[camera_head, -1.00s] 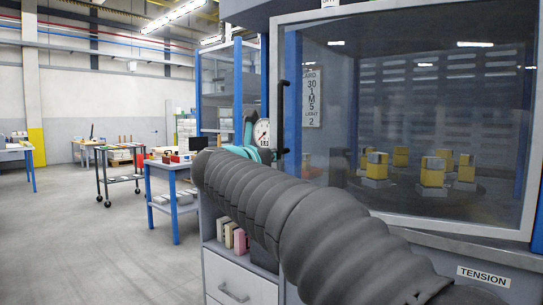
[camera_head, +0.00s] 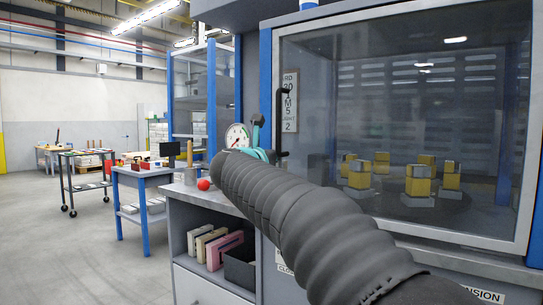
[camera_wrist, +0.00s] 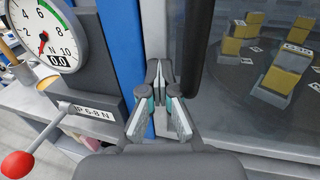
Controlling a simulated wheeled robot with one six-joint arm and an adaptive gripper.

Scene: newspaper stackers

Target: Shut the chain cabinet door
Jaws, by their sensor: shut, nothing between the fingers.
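A large glazed door (camera_head: 400,120) with a pale frame fills the right of the head view, and a black vertical handle (camera_head: 281,120) stands at its left edge. I cannot tell whether it is fully shut. I take it as the chain cabinet door, but no label confirms that. My gripper (camera_wrist: 160,72) has teal and grey fingers, shut and empty. In the wrist view it points at the strip between a blue post (camera_wrist: 122,45) and the dark glass side. In the head view, my arm hides most of it, left of the handle. Contact with the door cannot be told.
A dial gauge (camera_wrist: 53,35) with a red-knobbed lever (camera_wrist: 18,164) stands close left of my gripper. Yellow and grey blocks (camera_head: 418,182) sit behind the glass. A shelf unit (camera_head: 186,212), blue table (camera_head: 146,172) and cart (camera_head: 67,185) stand left; floor beyond is open.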

